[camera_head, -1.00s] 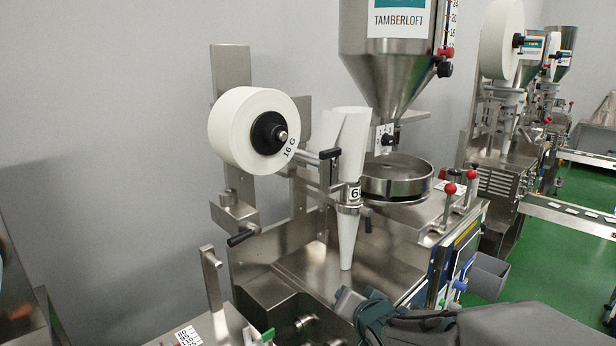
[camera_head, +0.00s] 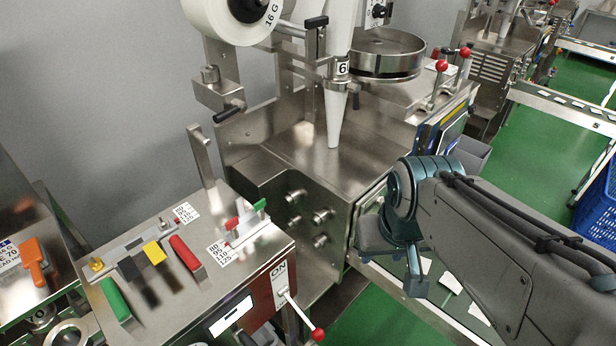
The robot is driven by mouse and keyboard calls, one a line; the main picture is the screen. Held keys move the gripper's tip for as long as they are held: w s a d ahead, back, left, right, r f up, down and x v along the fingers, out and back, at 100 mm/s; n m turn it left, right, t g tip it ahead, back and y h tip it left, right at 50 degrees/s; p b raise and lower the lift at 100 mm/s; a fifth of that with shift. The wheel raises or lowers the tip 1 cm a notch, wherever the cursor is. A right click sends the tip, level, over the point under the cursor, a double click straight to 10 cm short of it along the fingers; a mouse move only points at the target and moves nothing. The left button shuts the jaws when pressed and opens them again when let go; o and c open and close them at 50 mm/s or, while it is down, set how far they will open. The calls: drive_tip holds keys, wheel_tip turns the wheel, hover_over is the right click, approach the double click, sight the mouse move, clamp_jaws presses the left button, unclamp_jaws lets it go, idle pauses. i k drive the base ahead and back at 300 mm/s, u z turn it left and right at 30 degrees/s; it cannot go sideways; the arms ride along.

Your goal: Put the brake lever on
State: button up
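A lever with a red ball (camera_head: 318,334) and a pale shaft is on the front face of the near steel cabinet (camera_head: 255,285). A plate reading ON is just above its pivot, and the lever slants down to the right from there. No label reading "brake" is legible, so I cannot tell for sure which lever is the brake lever. Two more red-ball levers (camera_head: 442,66) stand on the packer at the back right. My arm reaches in from the right. The end of it, with my gripper (camera_head: 416,284), hangs right of the cabinet, apart from the lever; its fingers are not clear.
Short red and green levers (camera_head: 247,220) and coloured handles (camera_head: 154,253) stand on the cabinet top. An orange handle (camera_head: 35,262) is at far left. The packer's steel body (camera_head: 310,205) stands behind. Green floor shows at right, with a blue crate (camera_head: 598,208).

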sight(318, 334)
drive_tip(key=z, duration=0.35)
drive_tip(key=k, duration=0.95)
drive_tip(key=u, duration=1.1)
